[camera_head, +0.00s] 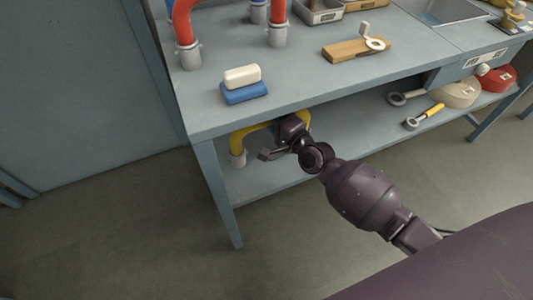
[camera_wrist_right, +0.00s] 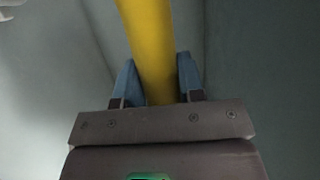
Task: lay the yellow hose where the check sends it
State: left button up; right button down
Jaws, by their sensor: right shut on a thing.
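The yellow hose (camera_head: 238,141) is bent in an arch at the lower shelf (camera_head: 262,181), under the front edge of the bench top. Its left end has a pale cuff (camera_head: 238,159) standing at the shelf; I cannot tell if it touches. My right gripper (camera_head: 288,130) is at the hose's upper right part. In the right wrist view, the yellow hose (camera_wrist_right: 147,35) runs between the two blue fingers of the right gripper (camera_wrist_right: 158,82), which are shut on it. The hose's other end is hidden. My left gripper is not in view.
Red hoses (camera_head: 186,28) with grey cuffs stand on the bench top (camera_head: 300,75). A white and blue block stack (camera_head: 244,91) and a wooden board (camera_head: 350,50) lie there. A yellow-handled tool (camera_head: 425,117), beige canister (camera_head: 460,94) and red canister (camera_head: 497,80) occupy the shelf's right.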

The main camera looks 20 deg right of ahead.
notch_tip(320, 180, down, 10)
jog(key=b, duration=0.4)
jog(key=c, duration=1.2)
grip_release()
jog(key=shift+s, duration=0.1)
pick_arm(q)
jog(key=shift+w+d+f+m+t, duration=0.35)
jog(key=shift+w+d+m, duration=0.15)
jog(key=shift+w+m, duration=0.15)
pick_arm(e)
jog(key=o, duration=0.5)
jog(key=shift+c, duration=0.2)
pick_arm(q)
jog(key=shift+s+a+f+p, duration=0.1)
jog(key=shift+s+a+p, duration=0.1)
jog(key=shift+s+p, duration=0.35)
pick_arm(e)
jog(key=v, duration=1.2)
